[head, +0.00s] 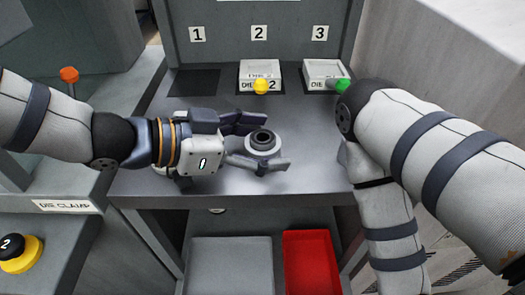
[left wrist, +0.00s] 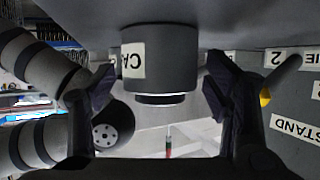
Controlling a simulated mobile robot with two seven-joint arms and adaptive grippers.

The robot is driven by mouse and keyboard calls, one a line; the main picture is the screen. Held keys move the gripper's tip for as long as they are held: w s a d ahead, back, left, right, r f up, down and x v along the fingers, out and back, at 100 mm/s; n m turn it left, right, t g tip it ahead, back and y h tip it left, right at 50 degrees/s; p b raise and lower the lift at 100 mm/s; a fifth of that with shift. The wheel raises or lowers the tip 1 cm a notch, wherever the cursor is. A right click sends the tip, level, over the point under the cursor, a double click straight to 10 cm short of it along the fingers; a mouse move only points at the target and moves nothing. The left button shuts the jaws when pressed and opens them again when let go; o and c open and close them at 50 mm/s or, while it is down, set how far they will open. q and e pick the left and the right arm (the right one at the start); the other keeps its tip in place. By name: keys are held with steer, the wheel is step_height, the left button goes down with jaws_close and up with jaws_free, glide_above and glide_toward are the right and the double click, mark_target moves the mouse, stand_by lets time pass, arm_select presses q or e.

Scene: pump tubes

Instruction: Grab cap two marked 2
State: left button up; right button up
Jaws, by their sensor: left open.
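A round cap-like part (head: 263,140) with a dark ringed top and a pale rim stands on the grey bench in the head view. In the left wrist view it is a grey cylinder (left wrist: 172,62) with a partly visible label beginning "CA"; no number on it can be read. My left gripper (head: 274,143) is open, with one finger on each side of the part. The left wrist view shows gaps between both fingers (left wrist: 160,92) and the part. My right arm reaches in from the right, but its gripper is out of view.
The back panel carries markers 1, 2 and 3. A dark pad (head: 195,83) lies under 1, and pale labelled blocks stand under 2 (head: 262,72) and 3 (head: 322,70). A red bin (head: 308,262) and grey bin (head: 231,265) sit below the bench.

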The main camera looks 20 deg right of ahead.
arm_select(q)
steer(key=c, duration=1.5)
steer(key=shift+c, duration=0.2)
